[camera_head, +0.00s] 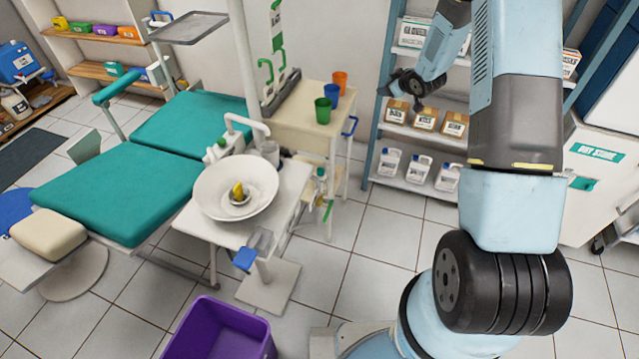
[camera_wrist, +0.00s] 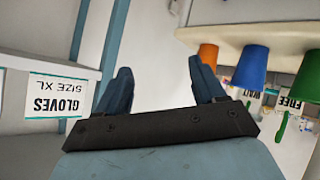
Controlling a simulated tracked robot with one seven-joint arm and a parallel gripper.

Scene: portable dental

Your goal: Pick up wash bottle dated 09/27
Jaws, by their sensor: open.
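No label dated 09/27 can be read in either view, so I cannot tell which thing is the wash bottle. Three white jugs with dark caps stand on the low rack shelf: left jug (camera_head: 389,163), middle jug (camera_head: 418,169), right jug (camera_head: 447,177). Small bottle-like items (camera_head: 322,186) on the side cart's lower level are too small to identify. My gripper (camera_head: 398,84) is in front of the rack, above the boxes. In the wrist view my gripper (camera_wrist: 162,84) has its two fingers apart with nothing between them.
The side cart (camera_head: 305,125) carries orange (camera_head: 340,80), blue (camera_head: 332,95) and green (camera_head: 323,110) cups. Several small boxes (camera_head: 425,119) fill the middle rack shelf. A dental chair (camera_head: 130,185), white basin (camera_head: 215,190) and purple bin (camera_head: 220,330) stand left. Floor before the rack is clear.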

